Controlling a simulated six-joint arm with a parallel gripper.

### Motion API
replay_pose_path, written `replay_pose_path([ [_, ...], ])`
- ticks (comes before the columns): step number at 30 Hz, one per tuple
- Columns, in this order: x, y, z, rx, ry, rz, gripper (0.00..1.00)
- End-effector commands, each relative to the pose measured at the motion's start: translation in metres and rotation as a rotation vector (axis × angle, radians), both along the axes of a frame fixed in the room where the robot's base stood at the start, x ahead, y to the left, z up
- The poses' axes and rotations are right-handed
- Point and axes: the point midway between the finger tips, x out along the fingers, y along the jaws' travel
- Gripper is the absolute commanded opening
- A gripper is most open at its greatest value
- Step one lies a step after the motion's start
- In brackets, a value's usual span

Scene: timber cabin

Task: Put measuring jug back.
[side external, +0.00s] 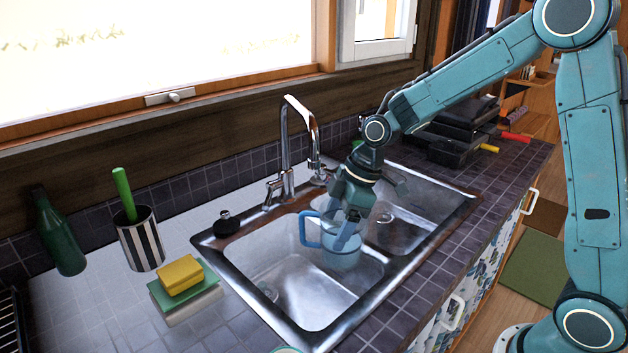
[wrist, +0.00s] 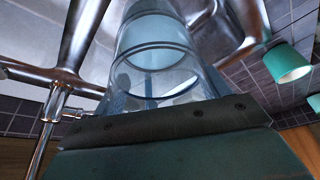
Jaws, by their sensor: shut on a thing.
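The measuring jug (side external: 340,258) is clear with a blue tint and has a blue handle (side external: 306,230) on its left side. My gripper (side external: 348,236) points down and is shut on the jug. The jug appears upright over the sink, near the divider between the two basins; I cannot tell how far above the sink it is. In the wrist view the clear jug (wrist: 152,45) fills the upper middle, just beyond the dark edge of my gripper. The gripper partly hides the jug's upper part in the side view.
The double sink (side external: 262,258) has a tall chrome tap (side external: 284,140) behind it. Left of it are sponges (side external: 180,274), a striped holder (side external: 140,240) and a green bottle (side external: 58,235). Black cases (side external: 465,130) stand at the right. A green cup (wrist: 290,62) shows in the wrist view.

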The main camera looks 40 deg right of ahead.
Motion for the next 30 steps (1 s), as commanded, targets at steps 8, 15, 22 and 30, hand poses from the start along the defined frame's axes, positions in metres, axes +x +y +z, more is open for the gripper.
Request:
replay_pose_path([
  [8,0.020,-0.021,0.014,-0.005,-0.007,-0.298,0.32],
  [15,0.020,-0.031,0.027,0.007,-0.021,-0.484,0.32],
  [22,-0.002,-0.025,0.036,0.014,-0.025,-0.490,0.32],
  [30,-0.027,0.004,0.046,0.018,-0.021,-0.312,0.32],
])
